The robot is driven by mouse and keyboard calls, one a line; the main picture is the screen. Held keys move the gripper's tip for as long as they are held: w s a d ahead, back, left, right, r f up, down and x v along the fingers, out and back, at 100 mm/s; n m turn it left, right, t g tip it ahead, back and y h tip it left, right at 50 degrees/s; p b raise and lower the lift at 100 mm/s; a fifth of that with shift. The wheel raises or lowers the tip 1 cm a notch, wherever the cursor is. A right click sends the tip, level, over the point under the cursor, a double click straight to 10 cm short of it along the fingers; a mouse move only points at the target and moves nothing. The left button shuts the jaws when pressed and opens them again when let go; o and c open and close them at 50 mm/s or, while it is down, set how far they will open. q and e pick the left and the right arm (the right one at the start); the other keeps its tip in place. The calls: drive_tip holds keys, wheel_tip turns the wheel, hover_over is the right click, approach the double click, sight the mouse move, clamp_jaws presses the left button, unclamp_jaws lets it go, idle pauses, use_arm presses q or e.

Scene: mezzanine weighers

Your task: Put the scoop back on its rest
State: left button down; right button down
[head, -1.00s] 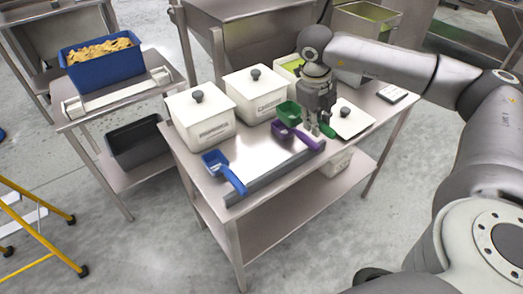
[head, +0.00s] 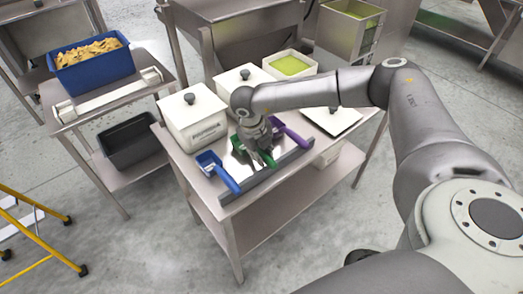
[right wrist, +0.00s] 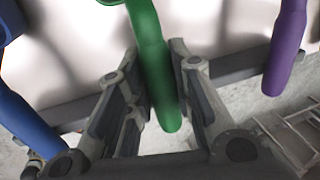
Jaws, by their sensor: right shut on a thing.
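The green scoop (head: 238,146) is in my right gripper (head: 262,156), which is shut on its handle. In the right wrist view the green handle (right wrist: 152,60) runs between the two fingers. The rest, a long dark grey bar (head: 262,177), runs along the table's front edge. The blue scoop (head: 225,176) leans on it at the left, and the purple scoop (head: 292,134) at the right. The green scoop is between these two, above or at the bar; I cannot tell whether it touches. My left gripper is not in view.
Two lidded white bins (head: 194,118) (head: 238,80) stand behind the scoops. An open bin (head: 292,65) holds green contents. A white lid (head: 333,119) lies on the table (head: 362,112) at the right. A side table at the left holds a blue tub (head: 93,68).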

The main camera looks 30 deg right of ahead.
drive_tip(key=shift+f, duration=0.1)
drive_tip(key=shift+f, duration=0.1)
drive_tip(key=c, duration=1.3)
unclamp_jaws()
drive_tip(key=shift+r, duration=0.25)
drive_tip(key=shift+b+v, duration=1.3)
drive_tip(key=shift+v, duration=4.65)
